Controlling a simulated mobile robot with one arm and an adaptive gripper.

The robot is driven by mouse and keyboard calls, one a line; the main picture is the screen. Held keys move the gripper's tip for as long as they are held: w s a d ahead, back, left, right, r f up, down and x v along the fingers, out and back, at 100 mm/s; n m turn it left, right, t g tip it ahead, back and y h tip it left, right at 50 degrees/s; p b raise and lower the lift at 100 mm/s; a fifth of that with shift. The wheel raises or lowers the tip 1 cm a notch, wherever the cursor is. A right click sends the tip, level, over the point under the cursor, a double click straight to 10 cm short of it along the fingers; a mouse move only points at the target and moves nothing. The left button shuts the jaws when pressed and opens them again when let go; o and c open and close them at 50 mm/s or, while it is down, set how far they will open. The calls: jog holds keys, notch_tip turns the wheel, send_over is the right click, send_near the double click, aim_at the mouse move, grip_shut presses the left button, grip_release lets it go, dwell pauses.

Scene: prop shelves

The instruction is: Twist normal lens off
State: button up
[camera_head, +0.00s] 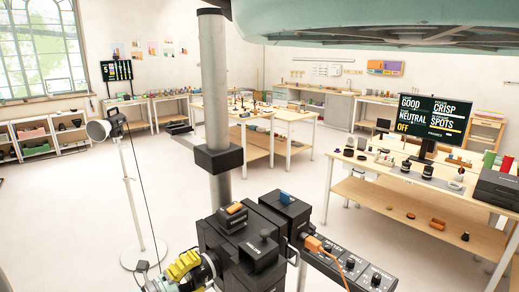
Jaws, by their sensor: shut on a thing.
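A black box-shaped camera (255,235) is mounted at a grey vertical column in the front middle. A round lens (210,265) with a pale rim sits at its left side, partly hidden. My gripper (190,270), with a yellow ribbed part and pale teal parts, is at the lower left and is shut on the lens. The lens is at or very close to the camera body; I cannot tell whether it is still seated. The lower parts of the gripper and camera are cut off by the picture's bottom edge.
A labelled control panel (345,262) with knobs and an orange cable extends right of the camera. A lamp on a stand (128,180) is at the left. A monitor (428,118) stands on a wooden table at the right, with several lens-like items. The floor between is clear.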

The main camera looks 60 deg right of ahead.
aim_at(188, 277)
jog(key=shift+w+a+f+b, duration=0.1)
jog(key=shift+w+a+b, duration=0.1)
jog(key=shift+a, duration=0.15)
jog(key=shift+w+a+b, duration=0.1)
jog(key=shift+a+b, duration=0.1)
jog(key=shift+a, duration=0.1)
dwell(0.8)
jog(key=shift+a, duration=0.25)
dwell(0.4)
jog(key=shift+b+v, duration=0.3)
jog(key=shift+v, duration=1)
jog(key=shift+a, duration=0.1)
jog(key=shift+b+v, duration=0.6)
jog(key=shift+v, duration=1.3)
